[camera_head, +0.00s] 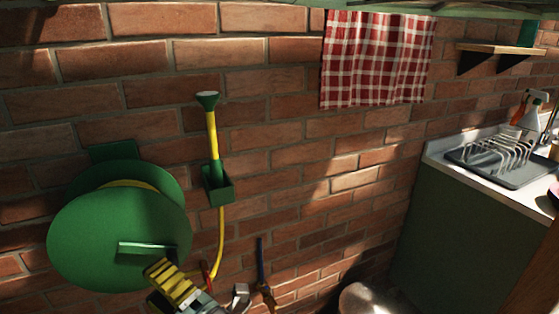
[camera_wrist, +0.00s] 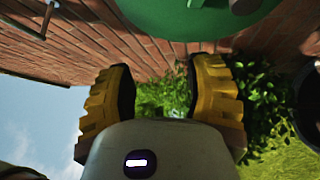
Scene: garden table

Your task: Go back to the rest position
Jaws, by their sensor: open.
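My gripper (camera_wrist: 160,90) shows in the wrist view with its two yellow-and-black ribbed fingers spread apart. Nothing is held between them; brick wall, leaves and grass show through the gap. In the head view my gripper (camera_head: 178,284) is at the bottom, left of centre, in front of the lower right edge of the green hose reel (camera_head: 85,245). Its lower part is cut off by the frame. The reel also shows at the top of the wrist view (camera_wrist: 180,22), beyond the fingers. I cannot tell the exact distance between them.
A yellow hose with a green nozzle (camera_head: 207,102) hangs in a holder (camera_head: 218,186) on the brick wall. A checked towel (camera_head: 375,60) hangs above. A counter (camera_head: 520,197) with a dish rack (camera_head: 500,155) and spray bottle (camera_head: 531,112) stands right. Leaves (camera_wrist: 262,95) grow below the wall.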

